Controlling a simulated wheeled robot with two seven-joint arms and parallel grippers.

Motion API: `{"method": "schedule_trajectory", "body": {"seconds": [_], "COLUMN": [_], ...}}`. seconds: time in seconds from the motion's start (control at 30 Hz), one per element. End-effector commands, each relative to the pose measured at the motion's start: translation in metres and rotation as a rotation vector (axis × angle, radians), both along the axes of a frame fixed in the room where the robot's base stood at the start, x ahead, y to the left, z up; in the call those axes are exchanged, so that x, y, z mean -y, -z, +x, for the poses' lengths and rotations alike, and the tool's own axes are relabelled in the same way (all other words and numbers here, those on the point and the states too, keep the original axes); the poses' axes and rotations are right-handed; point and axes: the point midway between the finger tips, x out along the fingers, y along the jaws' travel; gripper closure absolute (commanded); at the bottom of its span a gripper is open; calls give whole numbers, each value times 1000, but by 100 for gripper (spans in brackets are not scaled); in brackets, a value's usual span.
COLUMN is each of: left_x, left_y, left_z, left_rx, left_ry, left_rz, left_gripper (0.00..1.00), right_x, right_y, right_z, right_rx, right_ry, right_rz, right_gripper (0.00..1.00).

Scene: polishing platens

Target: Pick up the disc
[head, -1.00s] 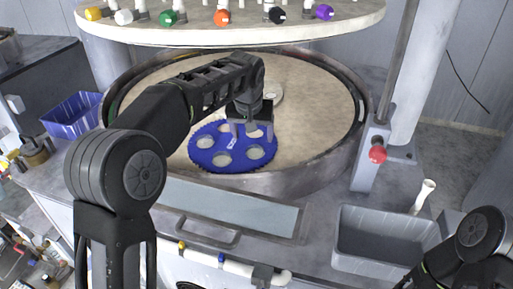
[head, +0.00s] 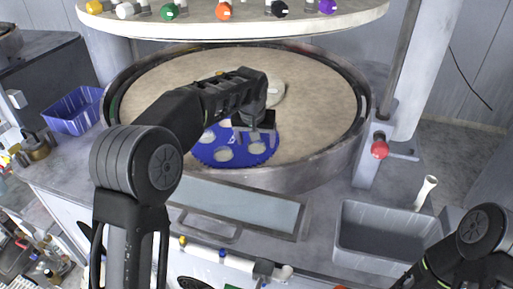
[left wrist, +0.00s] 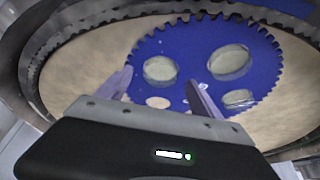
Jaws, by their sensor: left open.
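A blue toothed disc (head: 225,154) with several round holes lies flat on the beige round platen (head: 160,90); pale round pieces show in its holes. In the left wrist view the blue disc (left wrist: 205,52) fills the upper middle, its teeth along the rim. My left gripper (head: 254,137) is open, fingers pointing down over the right part of the disc, nothing visible between them. In the left wrist view its fingers (left wrist: 160,88) stand apart over the disc; I cannot tell whether they touch it. The arm hides part of the disc. My right gripper is out of view.
A raised dark rim (head: 355,130) rings the platen. An upper plate (head: 235,28) with coloured knobs hangs above the back. A grey bin (head: 385,232) and red button (head: 379,149) are at right; a blue bin (head: 73,112) is at left.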

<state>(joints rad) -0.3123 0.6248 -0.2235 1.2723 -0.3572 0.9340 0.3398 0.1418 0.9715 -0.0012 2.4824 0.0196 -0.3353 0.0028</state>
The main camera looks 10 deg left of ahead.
Motion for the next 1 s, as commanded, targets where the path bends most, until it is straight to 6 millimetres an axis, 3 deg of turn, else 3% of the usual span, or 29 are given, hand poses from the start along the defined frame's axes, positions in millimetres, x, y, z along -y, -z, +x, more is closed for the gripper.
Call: {"method": "schedule_trajectory", "body": {"seconds": [0.03, 0.13, 0.77, 1.0], "left_x": [-1, -1, -1, -1], "left_y": [10, 17, 23, 24], "left_z": [3, 6, 5, 4], "left_rx": [-2, 0, -12, -15], "left_ry": [-1, -1, -1, -1], "left_rz": [0, 0, 1, 1], "left_gripper": [24, 24, 24, 43], "right_x": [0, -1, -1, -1], "right_y": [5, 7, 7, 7], "right_z": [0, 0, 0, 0], "right_rx": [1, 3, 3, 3], "right_ry": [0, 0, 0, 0], "right_rz": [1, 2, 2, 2], "right_gripper": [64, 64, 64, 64]}}
